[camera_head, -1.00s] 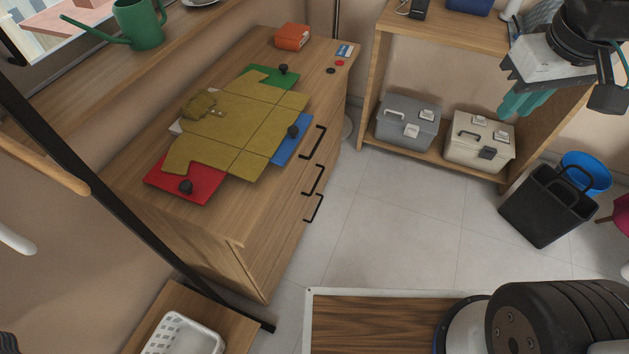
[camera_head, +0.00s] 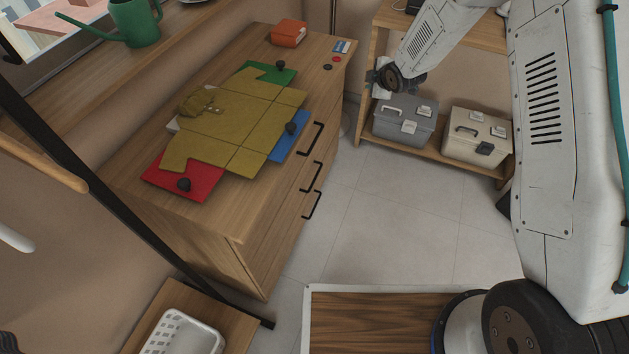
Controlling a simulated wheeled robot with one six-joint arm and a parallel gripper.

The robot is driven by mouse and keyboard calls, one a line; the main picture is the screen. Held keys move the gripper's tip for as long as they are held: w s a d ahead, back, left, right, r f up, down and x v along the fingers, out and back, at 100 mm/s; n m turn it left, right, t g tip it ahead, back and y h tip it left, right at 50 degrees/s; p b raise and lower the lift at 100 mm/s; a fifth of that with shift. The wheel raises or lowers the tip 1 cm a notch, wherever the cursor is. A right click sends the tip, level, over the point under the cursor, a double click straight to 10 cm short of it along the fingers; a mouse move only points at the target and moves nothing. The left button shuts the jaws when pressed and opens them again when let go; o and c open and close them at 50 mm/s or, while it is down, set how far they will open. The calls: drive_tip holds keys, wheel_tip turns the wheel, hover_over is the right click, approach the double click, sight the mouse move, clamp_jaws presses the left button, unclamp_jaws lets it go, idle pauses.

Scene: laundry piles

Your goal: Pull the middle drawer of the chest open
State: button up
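The wooden chest (camera_head: 250,235) stands left of centre, with its drawer front facing right. Its three black bar handles run one above another: the top handle (camera_head: 319,138), the middle handle (camera_head: 316,176) and the bottom handle (camera_head: 317,204). All drawers look shut, flush with the front. My arm reaches in from the right, and its dark wrist end (camera_head: 391,79) shows in front of the shelf, to the right of and apart from the handles in the picture. The fingers of my gripper cannot be made out, so its opening is unclear.
A shelf holds a grey toolbox (camera_head: 402,122) and a beige toolbox (camera_head: 477,138). A white basket (camera_head: 183,335) stands front left. Tiled floor (camera_head: 400,215) before the drawers is clear.

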drive_tip(key=a+f+n+y, duration=0.2)
drive_tip(key=a+f+n, duration=0.15)
drive_tip(key=f, duration=0.65)
drive_tip(key=n+t+y, duration=0.1)
drive_tip(key=n+y, duration=0.6)
approach(314, 180)
drive_tip(key=f+x, duration=0.1)
drive_tip(key=x, duration=0.2)
drive_tip(key=shift+x, duration=3.5)
drive_tip(key=shift+w+r, duration=0.1)
drive_tip(key=shift+r, duration=0.1)
clamp_jaws()
